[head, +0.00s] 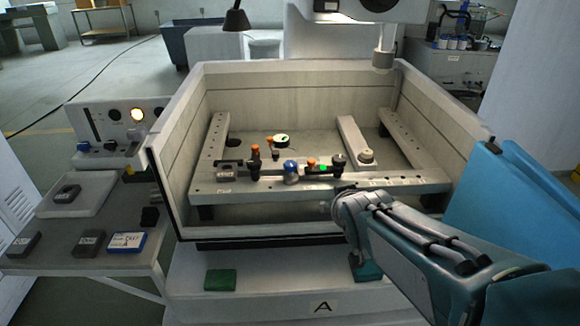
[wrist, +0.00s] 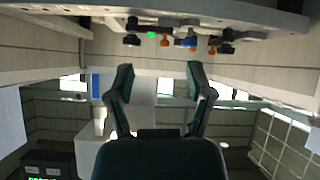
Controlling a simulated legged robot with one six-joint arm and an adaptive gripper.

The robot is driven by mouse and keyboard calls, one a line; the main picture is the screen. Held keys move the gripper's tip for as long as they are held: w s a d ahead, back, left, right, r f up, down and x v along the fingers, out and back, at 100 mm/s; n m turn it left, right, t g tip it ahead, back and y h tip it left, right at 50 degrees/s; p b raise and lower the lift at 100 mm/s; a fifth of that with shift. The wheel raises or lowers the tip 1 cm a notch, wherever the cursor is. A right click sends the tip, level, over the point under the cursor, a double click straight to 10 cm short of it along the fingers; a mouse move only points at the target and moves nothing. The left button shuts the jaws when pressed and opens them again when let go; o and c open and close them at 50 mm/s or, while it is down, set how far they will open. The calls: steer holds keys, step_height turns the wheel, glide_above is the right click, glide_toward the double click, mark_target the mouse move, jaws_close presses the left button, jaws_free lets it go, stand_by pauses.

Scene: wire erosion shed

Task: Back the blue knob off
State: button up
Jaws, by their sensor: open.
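The blue knob (head: 291,171) stands on the front bar of the frame in the open tank, between an orange-topped black fitting on its left and an orange knob on its right. In the wrist view, where the scene looks upside down, the blue knob (wrist: 191,42) shows above the right finger. My gripper (wrist: 160,75) is open, with nothing between its two teal fingers, and apart from the knob. In the head view my arm reaches from the lower right to the front of the tank; its fingers are not clearly seen.
The front bar (head: 400,184) also carries a green-lit part (head: 323,168) and a black knob (head: 339,160) right of the blue one. Tank walls (head: 178,150) rise around the frame. Another blue knob (head: 83,147) is on the left side panel.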

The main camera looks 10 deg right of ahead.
steer(key=w+f+n+t+y, duration=0.1)
steer(key=w+f+t, duration=0.15)
steer(key=w, duration=0.55)
steer(key=n+t+y, duration=0.2)
steer(key=t+y, duration=0.2)
steer(key=y, duration=0.2)
glide_toward(294, 170)
steer(key=x, duration=1.1)
steer(key=shift+w+a, duration=0.2)
steer(key=shift+w, duration=0.2)
steer(key=shift+c, duration=0.3)
steer(key=c, duration=0.8)
